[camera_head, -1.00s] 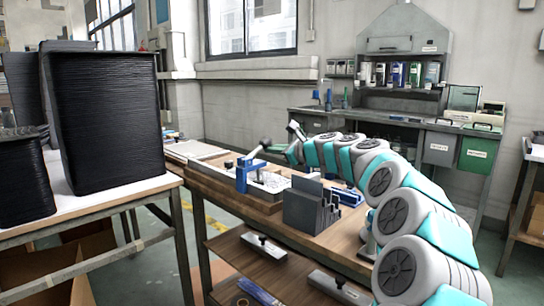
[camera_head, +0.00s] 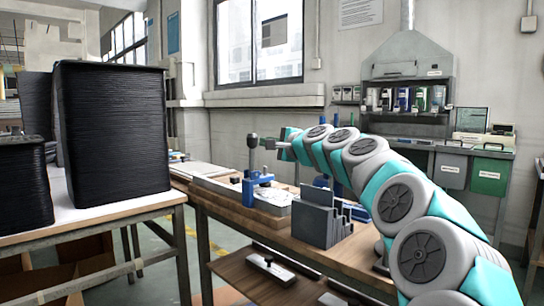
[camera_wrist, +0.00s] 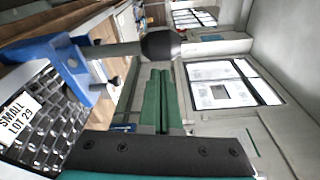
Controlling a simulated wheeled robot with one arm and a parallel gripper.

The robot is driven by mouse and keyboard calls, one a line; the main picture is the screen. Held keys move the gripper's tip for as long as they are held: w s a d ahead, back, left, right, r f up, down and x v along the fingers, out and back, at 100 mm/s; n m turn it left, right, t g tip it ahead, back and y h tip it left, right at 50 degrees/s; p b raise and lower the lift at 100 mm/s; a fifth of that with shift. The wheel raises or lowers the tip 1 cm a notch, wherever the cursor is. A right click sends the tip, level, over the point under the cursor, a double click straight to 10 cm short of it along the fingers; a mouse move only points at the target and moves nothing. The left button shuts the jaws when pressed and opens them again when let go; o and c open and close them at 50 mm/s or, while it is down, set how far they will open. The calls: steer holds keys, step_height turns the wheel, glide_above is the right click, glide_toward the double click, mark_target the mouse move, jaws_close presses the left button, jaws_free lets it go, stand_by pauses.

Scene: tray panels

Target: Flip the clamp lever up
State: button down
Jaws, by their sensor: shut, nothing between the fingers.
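The blue clamp (camera_head: 254,188) stands on the work table at the edge of a tray. Its lever (camera_head: 252,160) points straight up, with a dark knob (camera_head: 252,141) on top. In the wrist view the blue clamp (camera_wrist: 45,62) is at the left, with the grey lever (camera_wrist: 118,50) running right to the black knob (camera_wrist: 160,45). My gripper (camera_head: 272,143) is beside the knob, on its right. In the wrist view its green fingers (camera_wrist: 161,90) are together and empty, just below the knob; I cannot tell whether they touch it.
A grey slotted holder (camera_head: 318,222) stands right of the clamp on the wooden table. A panel labelled "SMALL LOT 29" (camera_wrist: 25,118) lies by the clamp in the wrist view. Black tray stacks (camera_head: 112,130) stand on the left table, with a gap between the tables.

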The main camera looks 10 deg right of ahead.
steer(key=shift+s+a+r+n+b, duration=0.3)
steer(key=shift+s+a+n+b, duration=0.35)
steer(key=shift+n+b, duration=0.4)
steer(key=shift+w, duration=0.1)
